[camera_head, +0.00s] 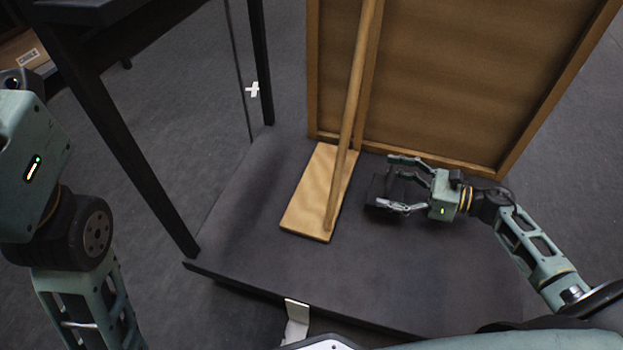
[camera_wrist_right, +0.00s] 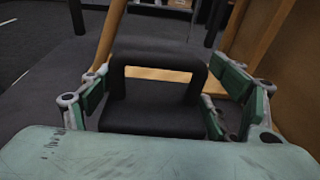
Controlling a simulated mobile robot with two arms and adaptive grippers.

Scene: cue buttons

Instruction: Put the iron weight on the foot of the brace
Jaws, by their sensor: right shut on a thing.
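The brace's foot (camera_head: 309,203) is a flat wooden board on the dark platform. A slanted wooden strut (camera_head: 350,105) rises from it along a framed brown panel. My right gripper (camera_head: 385,188) is to the right of the foot, low over the platform. It is shut on the dark iron weight (camera_head: 375,190), which is apart from the foot. In the right wrist view the weight (camera_wrist_right: 153,115) shows as a black block with a handle loop between the fingers of my right gripper (camera_wrist_right: 155,100). My left arm shows at the left, but its gripper is out of view.
The framed panel (camera_head: 460,80) stands upright behind the right gripper. A black table frame (camera_head: 130,150) stands on the left. A white bracket (camera_head: 297,322) is at the platform's front edge. The dark platform (camera_head: 250,225) is bare left of the foot.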

